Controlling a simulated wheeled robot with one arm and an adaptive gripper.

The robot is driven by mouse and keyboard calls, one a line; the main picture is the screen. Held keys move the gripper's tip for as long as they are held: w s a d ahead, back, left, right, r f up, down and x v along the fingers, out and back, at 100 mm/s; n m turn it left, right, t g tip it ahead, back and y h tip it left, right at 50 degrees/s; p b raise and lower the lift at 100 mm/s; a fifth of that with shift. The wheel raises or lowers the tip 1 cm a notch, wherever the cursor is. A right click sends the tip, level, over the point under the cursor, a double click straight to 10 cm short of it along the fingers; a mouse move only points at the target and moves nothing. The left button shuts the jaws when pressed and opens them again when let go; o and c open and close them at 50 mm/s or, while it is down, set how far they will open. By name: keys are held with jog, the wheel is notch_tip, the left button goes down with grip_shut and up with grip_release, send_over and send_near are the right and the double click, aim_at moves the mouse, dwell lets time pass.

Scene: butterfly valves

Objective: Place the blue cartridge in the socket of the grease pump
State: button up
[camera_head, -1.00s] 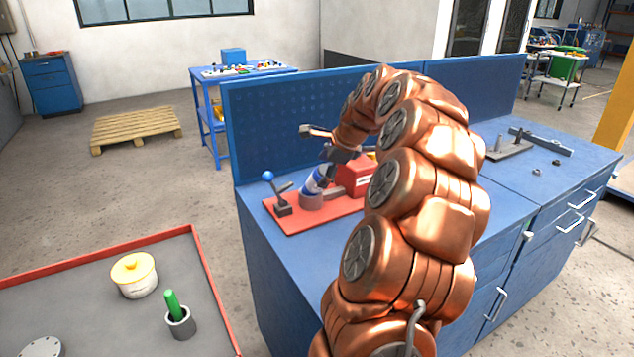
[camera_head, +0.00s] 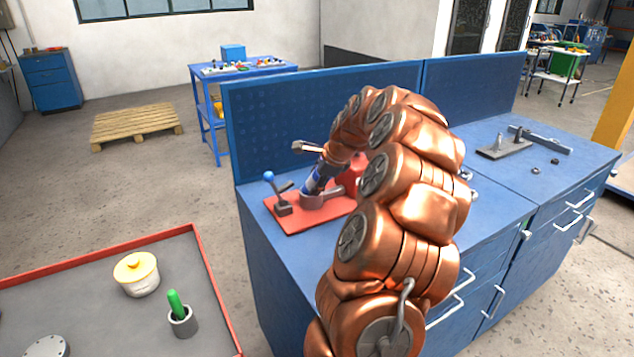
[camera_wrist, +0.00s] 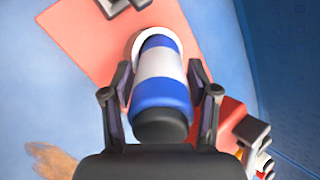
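The blue cartridge (camera_wrist: 160,92) has a white band and a dark near end. It is tilted, and its far end sits within the pale round socket (camera_wrist: 133,40). My gripper (camera_wrist: 160,68) has one finger on each side of the cartridge, and both look closed against it. In the head view my gripper (camera_head: 326,170) is low over the cartridge (camera_head: 313,182), which leans up to the right from the grey socket collar (camera_head: 311,201). How deep the cartridge sits is hidden. The pump has a red base plate (camera_head: 292,222) and a lever with a blue knob (camera_head: 268,176).
The pump stands on a blue workbench (camera_head: 250,195) with a blue back panel (camera_head: 290,115) close behind. My arm hides part of the bench. A tray with a red rim (camera_head: 212,285) at lower left holds a yellow-lidded pot (camera_head: 137,272) and a green-handled item (camera_head: 174,303) in a cup.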

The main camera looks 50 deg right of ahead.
grip_shut()
dwell(0.3)
